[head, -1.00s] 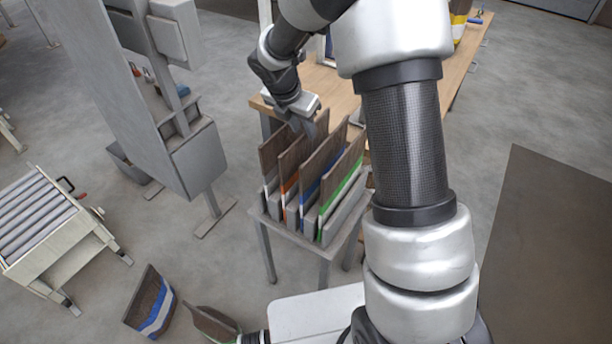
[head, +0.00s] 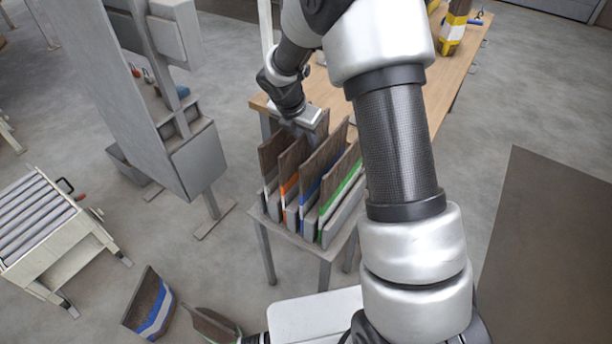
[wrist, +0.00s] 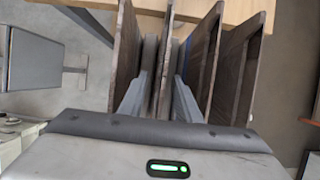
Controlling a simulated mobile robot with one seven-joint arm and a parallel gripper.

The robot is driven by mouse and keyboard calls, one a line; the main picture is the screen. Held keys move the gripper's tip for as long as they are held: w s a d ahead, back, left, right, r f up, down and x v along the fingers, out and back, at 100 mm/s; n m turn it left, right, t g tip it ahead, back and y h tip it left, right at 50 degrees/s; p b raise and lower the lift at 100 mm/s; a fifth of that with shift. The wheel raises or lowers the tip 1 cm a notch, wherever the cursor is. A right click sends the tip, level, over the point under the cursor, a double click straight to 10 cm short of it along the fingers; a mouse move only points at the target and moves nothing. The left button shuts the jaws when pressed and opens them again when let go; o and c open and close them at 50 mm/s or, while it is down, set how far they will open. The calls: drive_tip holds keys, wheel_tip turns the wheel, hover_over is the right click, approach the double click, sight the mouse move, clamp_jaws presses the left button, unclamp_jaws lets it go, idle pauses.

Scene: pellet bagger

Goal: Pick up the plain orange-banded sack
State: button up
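The orange-banded sack (head: 289,172) is a flat brown sack with an orange band, standing upright second from left in a slotted rack (head: 297,238). My gripper (head: 301,133) is above the rack, pointing down at this sack's top. In the wrist view my gripper (wrist: 160,90) is open, one finger on each side of the second brown sack (wrist: 166,45). Its band is not visible there. Contact cannot be told. Whether the sack is plain of print cannot be told.
Neighbouring sacks stand close on both sides: one at left (head: 268,160), a blue-banded one (head: 318,165) and a green-banded one (head: 345,180) at right. A wooden table (head: 455,62) is behind. A grey machine (head: 197,160) stands left. Two sacks are at the lower left, one blue-banded (head: 150,305).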

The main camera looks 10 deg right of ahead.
clamp_jaws()
idle(0.5)
